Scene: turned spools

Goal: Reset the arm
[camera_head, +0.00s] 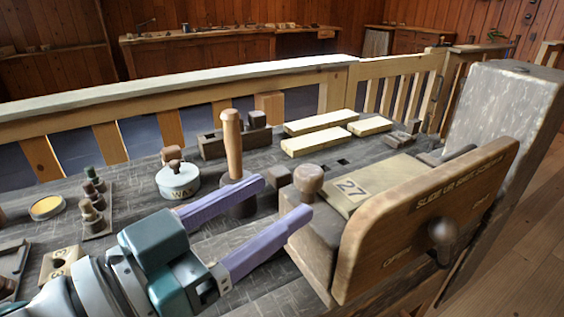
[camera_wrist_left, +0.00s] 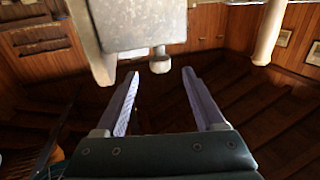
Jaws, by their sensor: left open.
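My left gripper (camera_head: 284,197) reaches in from the lower left with its two purple fingers spread apart. It also shows in the left wrist view (camera_wrist_left: 160,73), with nothing between the fingers. In the head view, the fingertips are near a wooden box's round knob (camera_head: 309,180), and the upper finger passes in front of the dark base of an upright wooden peg (camera_head: 232,145). I cannot tell whether the fingers touch either. In the wrist view, a small rounded knob (camera_wrist_left: 160,62) appears just beyond the fingertips. My right gripper is not in view.
The box has a large wooden front board (camera_head: 430,220) and a "27" label (camera_head: 352,188). A wax tin (camera_head: 178,181), several pale wooden blocks (camera_head: 318,139) and a yellow-topped dish (camera_head: 46,207) crowd the bench. A grey post (camera_head: 505,110) stands at right.

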